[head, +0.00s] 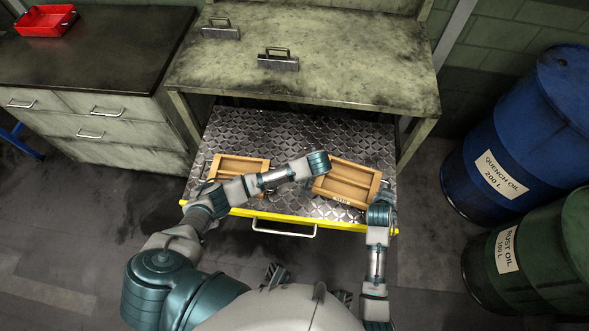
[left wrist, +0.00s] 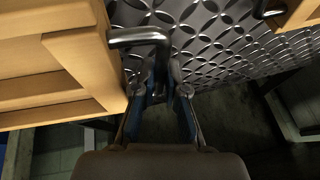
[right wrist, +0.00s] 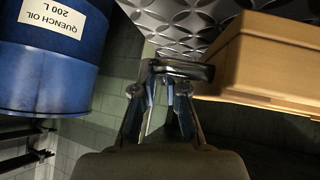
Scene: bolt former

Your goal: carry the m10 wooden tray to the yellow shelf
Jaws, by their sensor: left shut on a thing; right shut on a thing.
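A wooden tray (head: 362,172) with compartments lies on the right part of a diamond-plate pull-out surface (head: 300,127). Small dark marking shows on its front edge, too small to read. My left gripper (head: 318,165) reaches across to the tray's left side; in the left wrist view its fingers (left wrist: 160,88) are shut on a metal handle (left wrist: 140,38) of the tray (left wrist: 75,65). My right gripper (head: 380,208) is at the tray's right side; in the right wrist view its fingers (right wrist: 166,88) are shut on the other handle (right wrist: 185,70). No separate yellow shelf is in view.
A second wooden tray (head: 238,163) lies to the left, partly behind my left arm. The pull-out has a yellow front edge (head: 262,215) and a bar handle (head: 283,232). The bench top (head: 340,75) overhangs behind. Blue (head: 540,130) and green drums (head: 540,260) stand at right.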

